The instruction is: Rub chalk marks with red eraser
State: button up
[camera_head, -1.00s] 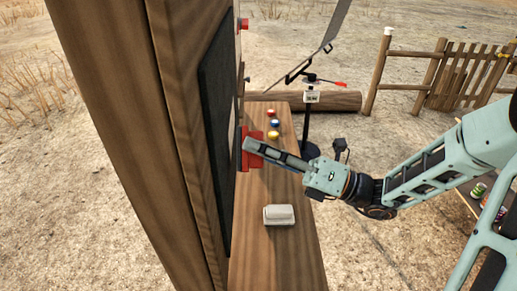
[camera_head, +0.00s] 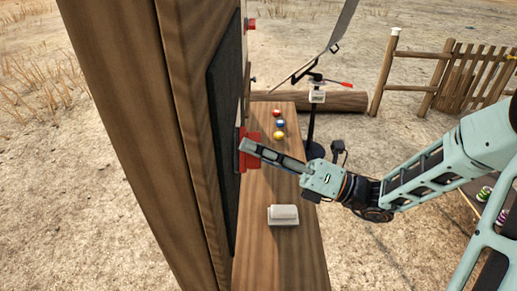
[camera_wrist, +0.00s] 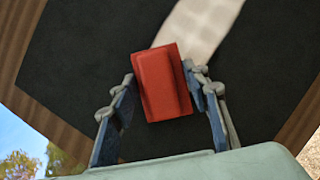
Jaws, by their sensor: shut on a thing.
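The red eraser (camera_head: 248,150) is held in my gripper (camera_head: 246,147) against or very near the dark board (camera_head: 222,125), which is seen almost edge-on in the head view. In the wrist view my gripper (camera_wrist: 163,95) is shut on the red eraser (camera_wrist: 160,82), a finger on each side. A broad pale chalk mark (camera_wrist: 205,22) on the dark board (camera_wrist: 80,65) runs from the top edge down to the eraser. What lies under the eraser is hidden. No chalk mark is discernible in the head view.
A wooden ledge (camera_head: 262,255) runs along the board. A white block-like eraser (camera_head: 284,215) lies on it, with red, blue and yellow round items (camera_head: 280,124) farther back. A dark stand (camera_head: 311,125) with a tag is behind my gripper. A fence (camera_head: 440,75) is at right.

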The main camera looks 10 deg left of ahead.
jog(key=shift+a, duration=0.1)
jog(key=shift+w+a+r+p, duration=0.1)
jog(key=shift+w+r+p, duration=0.05)
jog(key=shift+w+p, duration=0.35)
jog(key=shift+w+a+p, duration=0.25)
jog(key=shift+w+p, duration=0.05)
jog(key=shift+w, duration=0.8)
jog(key=shift+w+a+p, duration=0.2)
jog(key=shift+w+p, duration=0.15)
jog(key=shift+w, duration=0.45)
jog(key=shift+w+a+p, duration=0.25)
jog(key=shift+w+p, duration=0.1)
jog(key=shift+w, duration=0.45)
jog(key=shift+w+a+p, duration=0.2)
jog(key=shift+w+p, duration=0.15)
jog(key=shift+w, duration=0.45)
jog(key=w+a, duration=0.2)
jog(key=w, duration=0.6)
jog(key=shift+s+d, duration=0.65)
jog(key=shift+s, duration=2.05)
jog(key=shift+s+d, duration=0.7)
jog(key=shift+s, duration=2)
jog(key=shift+s+d, duration=0.65)
jog(key=shift+s, duration=2.05)
jog(key=shift+w+a, duration=0.4)
jog(key=shift+w, duration=1.3)
jog(key=shift+w+a, duration=0.45)
jog(key=shift+w, duration=1.25)
jog(key=shift+w+a, duration=0.4)
jog(key=shift+w, duration=1.3)
